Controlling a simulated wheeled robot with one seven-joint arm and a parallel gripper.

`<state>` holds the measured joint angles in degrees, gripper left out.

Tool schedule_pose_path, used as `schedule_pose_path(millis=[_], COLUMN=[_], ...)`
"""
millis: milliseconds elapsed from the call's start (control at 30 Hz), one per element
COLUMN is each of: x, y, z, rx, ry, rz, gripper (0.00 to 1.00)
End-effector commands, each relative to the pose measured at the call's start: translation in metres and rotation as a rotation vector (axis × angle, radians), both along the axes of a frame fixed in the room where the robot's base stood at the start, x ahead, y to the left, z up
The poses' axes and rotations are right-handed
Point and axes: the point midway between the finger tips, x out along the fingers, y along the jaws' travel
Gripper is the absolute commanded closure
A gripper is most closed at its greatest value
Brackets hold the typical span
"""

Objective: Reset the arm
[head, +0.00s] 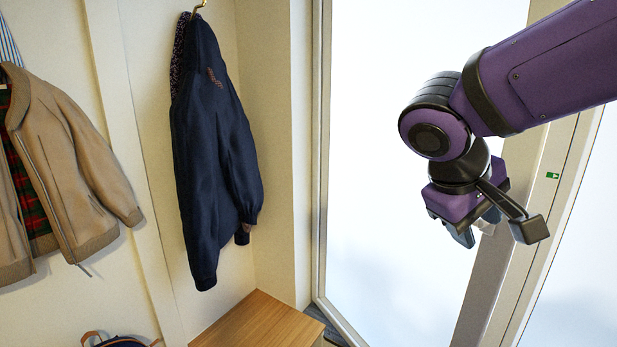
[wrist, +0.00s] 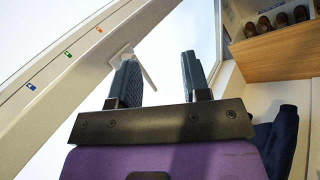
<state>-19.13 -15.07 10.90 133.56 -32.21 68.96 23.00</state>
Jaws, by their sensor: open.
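My gripper (head: 474,229) is at the end of my purple arm at the right of the head view, pointing downward in front of the bright glazed door. In the wrist view my gripper (wrist: 160,80) shows two dark ribbed fingers standing apart with nothing between them. The gripper is open and empty. A pale door handle (wrist: 145,68) shows behind the fingers in the wrist view; whether it touches the left finger I cannot tell.
A navy jacket (head: 212,150) and a tan jacket (head: 65,160) hang on the left wall. A wooden bench top (head: 262,322) is below. In the wrist view a wooden cubby (wrist: 275,55) holds several brown shoes (wrist: 281,20). The door frame (head: 480,300) is close to my gripper.

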Motion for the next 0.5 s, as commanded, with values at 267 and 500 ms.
schedule_pose_path(millis=[267,500], x=[-0.052,-0.083], y=[-0.050,-0.069], z=[0.008,0.013], rx=[0.324,0.547], ry=[-0.092,-0.240], rz=[-0.136,-0.196], gripper=[0.57,0.57])
